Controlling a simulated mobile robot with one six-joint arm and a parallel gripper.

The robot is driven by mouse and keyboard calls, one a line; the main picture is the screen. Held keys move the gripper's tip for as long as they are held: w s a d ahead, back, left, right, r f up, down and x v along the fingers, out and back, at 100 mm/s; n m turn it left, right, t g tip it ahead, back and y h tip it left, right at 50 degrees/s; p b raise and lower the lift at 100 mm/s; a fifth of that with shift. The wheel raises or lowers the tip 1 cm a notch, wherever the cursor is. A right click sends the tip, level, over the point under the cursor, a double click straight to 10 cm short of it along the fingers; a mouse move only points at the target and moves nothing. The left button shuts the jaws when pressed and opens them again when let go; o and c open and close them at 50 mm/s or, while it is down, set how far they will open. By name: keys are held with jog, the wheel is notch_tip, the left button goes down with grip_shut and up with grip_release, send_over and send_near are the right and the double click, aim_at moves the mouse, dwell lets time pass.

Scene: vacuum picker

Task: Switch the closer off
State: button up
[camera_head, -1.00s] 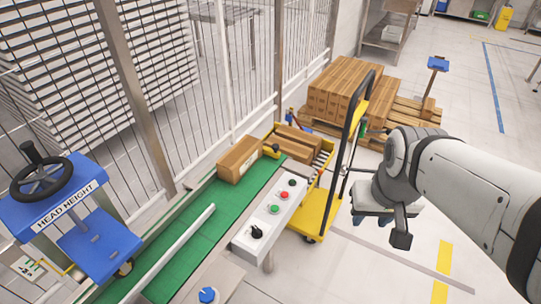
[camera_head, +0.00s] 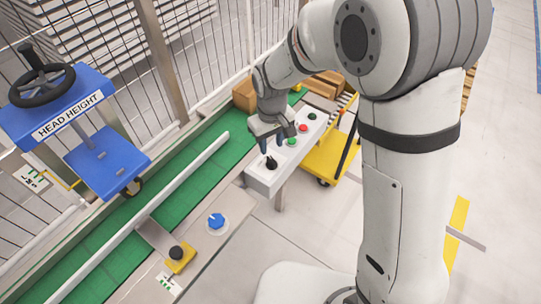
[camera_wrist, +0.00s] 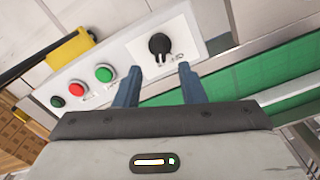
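A white control box (camera_head: 262,177) stands beside the green conveyor. On it are a black rotary switch (camera_head: 271,163), a green button (camera_head: 292,141), a red button (camera_head: 303,128) and a black button (camera_head: 312,116). The wrist view shows the same black switch (camera_wrist: 160,46) at one end of the panel; its small labels are unreadable. My gripper (camera_head: 273,146) hangs over the panel, close to the switch. In the wrist view its two blue fingers (camera_wrist: 158,70) are spread with nothing between them, and the switch lies just beyond the gap between their tips.
A blue knob (camera_head: 216,221) and a black button on a yellow box (camera_head: 178,259) sit nearer on the bench. A green conveyor (camera_head: 200,155) with a white rail runs alongside. A blue HEAD HEIGHT stand (camera_head: 95,150) is left; a yellow cart (camera_head: 325,158) is behind the panel.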

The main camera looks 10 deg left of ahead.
aim_at(272, 159)
notch_tip(272, 159, down, 6)
jog(key=shift+f, duration=0.2)
